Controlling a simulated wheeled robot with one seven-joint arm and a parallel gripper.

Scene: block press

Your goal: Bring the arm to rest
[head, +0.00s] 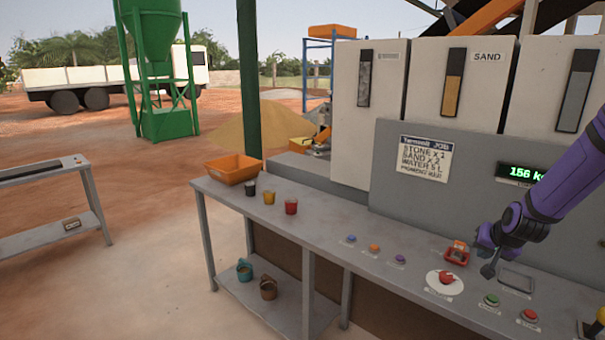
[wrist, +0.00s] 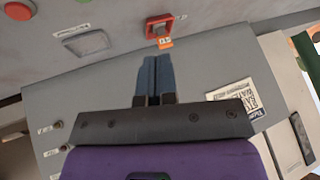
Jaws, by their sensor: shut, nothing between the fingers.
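My purple arm (head: 570,180) reaches in from the right in the head view. My gripper (head: 487,271) is over the right part of the grey bench, beside an orange-red switch (head: 457,253). In the wrist view my gripper (wrist: 153,62) shows two dark blue-grey fingers pressed together with nothing between them. The switch (wrist: 159,26) appears just beyond the fingertips there, with an orange tag below it. I cannot tell whether the fingers touch anything.
The grey bench (head: 330,228) carries several small buttons, a red knob (head: 446,279) on a white disc, and a green button (head: 491,300) and a red button (head: 528,317). Cups and an orange bin (head: 233,169) stand at its left. A grey panel (head: 420,200) rises behind.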

